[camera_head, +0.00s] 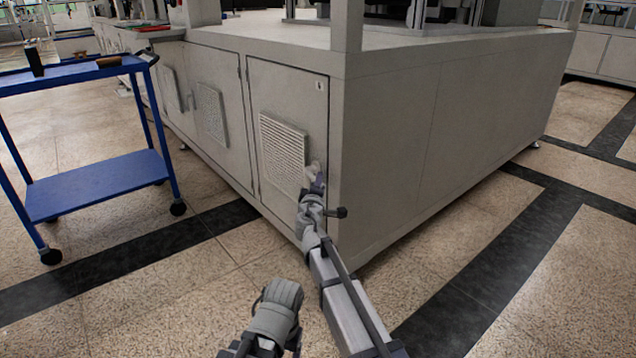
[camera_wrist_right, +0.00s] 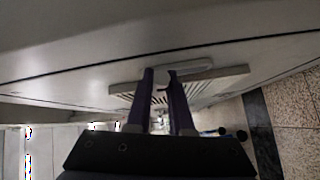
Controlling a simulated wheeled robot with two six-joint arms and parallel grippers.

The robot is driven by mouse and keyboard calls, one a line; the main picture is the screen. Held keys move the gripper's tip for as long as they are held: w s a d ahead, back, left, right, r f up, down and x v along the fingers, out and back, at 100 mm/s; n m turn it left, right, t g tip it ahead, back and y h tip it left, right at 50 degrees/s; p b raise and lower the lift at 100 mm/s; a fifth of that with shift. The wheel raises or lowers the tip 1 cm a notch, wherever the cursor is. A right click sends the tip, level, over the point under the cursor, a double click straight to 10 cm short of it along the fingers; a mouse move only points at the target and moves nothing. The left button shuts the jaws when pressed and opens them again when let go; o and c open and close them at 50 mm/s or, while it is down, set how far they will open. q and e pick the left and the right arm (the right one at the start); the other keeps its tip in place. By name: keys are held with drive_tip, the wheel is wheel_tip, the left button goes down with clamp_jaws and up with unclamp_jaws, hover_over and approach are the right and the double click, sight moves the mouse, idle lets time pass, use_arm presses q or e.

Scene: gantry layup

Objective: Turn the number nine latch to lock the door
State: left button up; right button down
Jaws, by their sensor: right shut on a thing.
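The cabinet door (camera_head: 287,95) is a grey panel with a slatted vent, and it looks flush with the cabinet. A small label sits near its top right corner, too small to read. The latch (camera_head: 311,170) is a pale handle on the door's right edge, partly hidden by my right gripper (camera_head: 317,181). In the right wrist view, the purple fingers of my right gripper (camera_wrist_right: 165,76) are shut on the latch (camera_wrist_right: 193,71), which lies along the panel close to the door seam. My left arm shows low in the head view, but its gripper fingers do not show.
A blue cart (camera_head: 98,185) with items on top stands on the left. The large grey cabinet (camera_head: 430,130) fills the middle, its corner just right of the door. The speckled floor with dark strips is clear in front and to the right.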

drive_tip(key=shift+w+f+m+t+b, duration=0.1)
drive_tip(key=shift+f+m+t+b, duration=0.6)
drive_tip(key=shift+b, duration=1.2)
drive_tip(key=shift+a+m+b, duration=0.15)
drive_tip(key=shift+m+b, duration=0.15)
drive_tip(key=shift+b, duration=0.35)
drive_tip(key=c, duration=0.8)
unclamp_jaws()
drive_tip(key=shift+r, duration=0.15)
